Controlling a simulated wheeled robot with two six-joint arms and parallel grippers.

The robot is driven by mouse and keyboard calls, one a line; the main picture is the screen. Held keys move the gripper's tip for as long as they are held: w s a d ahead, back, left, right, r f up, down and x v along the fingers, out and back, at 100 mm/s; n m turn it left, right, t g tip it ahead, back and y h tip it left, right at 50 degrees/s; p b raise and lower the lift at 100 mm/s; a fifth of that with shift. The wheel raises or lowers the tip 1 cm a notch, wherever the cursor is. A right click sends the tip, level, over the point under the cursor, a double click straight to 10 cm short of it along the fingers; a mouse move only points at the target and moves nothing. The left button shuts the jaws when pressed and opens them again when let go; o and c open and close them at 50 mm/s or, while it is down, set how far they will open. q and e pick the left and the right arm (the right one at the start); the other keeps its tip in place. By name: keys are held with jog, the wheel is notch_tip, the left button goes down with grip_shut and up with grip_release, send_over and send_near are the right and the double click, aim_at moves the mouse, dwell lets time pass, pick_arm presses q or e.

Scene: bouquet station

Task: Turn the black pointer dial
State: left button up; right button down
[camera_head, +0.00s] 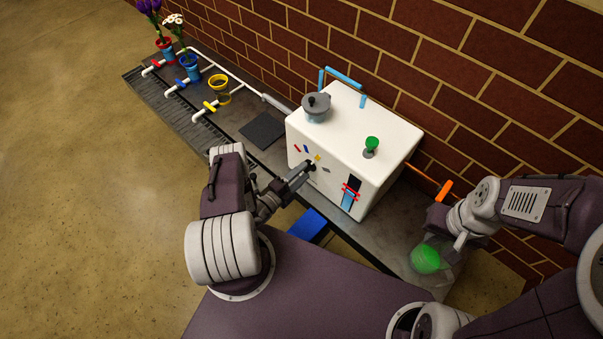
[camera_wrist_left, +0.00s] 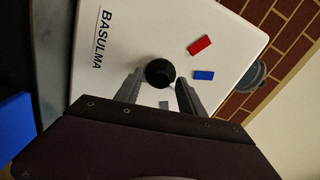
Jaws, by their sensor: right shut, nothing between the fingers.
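The black pointer dial (camera_head: 311,166) is on the front face of the white box (camera_head: 355,125), near colored marks. In the left wrist view the dial (camera_wrist_left: 160,72) shows as a dark round knob. My left gripper (camera_head: 302,174) is right at the dial. In the left wrist view its two fingers (camera_wrist_left: 159,80) stand apart on either side of the knob, with a visible gap at each side. The pointer's direction is not clear.
Red (camera_wrist_left: 199,45) and blue (camera_wrist_left: 204,75) marks sit beside the dial. Flower pots and taps line the left bench (camera_head: 240,112). An orange-handled lever (camera_head: 444,190) sticks out right.

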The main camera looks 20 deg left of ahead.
pick_arm(q)
jog(key=p+v, duration=0.3)
jog(key=v, duration=0.6)
dwell(0.5)
